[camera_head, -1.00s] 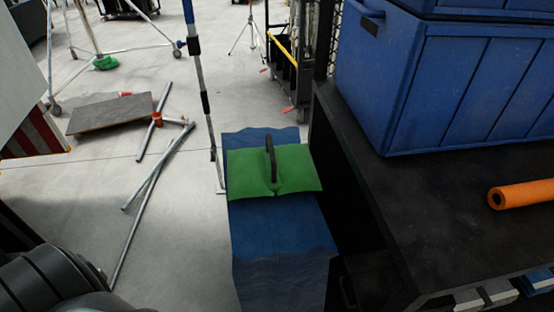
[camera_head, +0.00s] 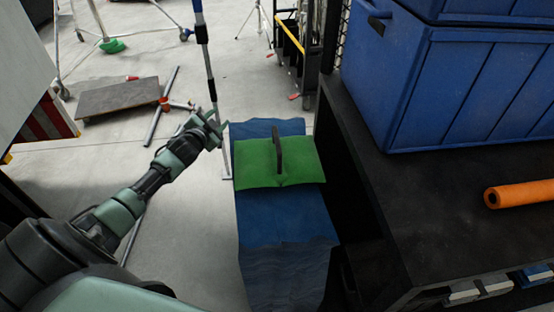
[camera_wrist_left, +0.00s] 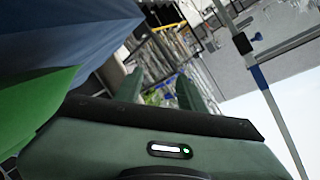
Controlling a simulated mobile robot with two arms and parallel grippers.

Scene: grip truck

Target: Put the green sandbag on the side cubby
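The green sandbag (camera_head: 255,165) with a dark upright strap handle lies on a blue draped stack (camera_head: 285,218) in the head view. Part of its green shows at the left of the left wrist view (camera_wrist_left: 25,110). My left gripper (camera_head: 216,124) is just left of the sandbag's far left corner, apart from its handle. In the left wrist view its two fingers (camera_wrist_left: 160,88) stand apart with nothing between them. My right gripper is out of view. A dark recess (camera_head: 347,200) shows along the side of the black cart; I cannot tell whether it is the side cubby.
The black cart top (camera_head: 430,205) on the right holds blue crates (camera_head: 450,95) and an orange roll (camera_head: 520,193). A thin upright pole (camera_head: 205,60) stands close behind my left gripper. Metal tubes and a grey board (camera_head: 118,98) lie on the floor at left.

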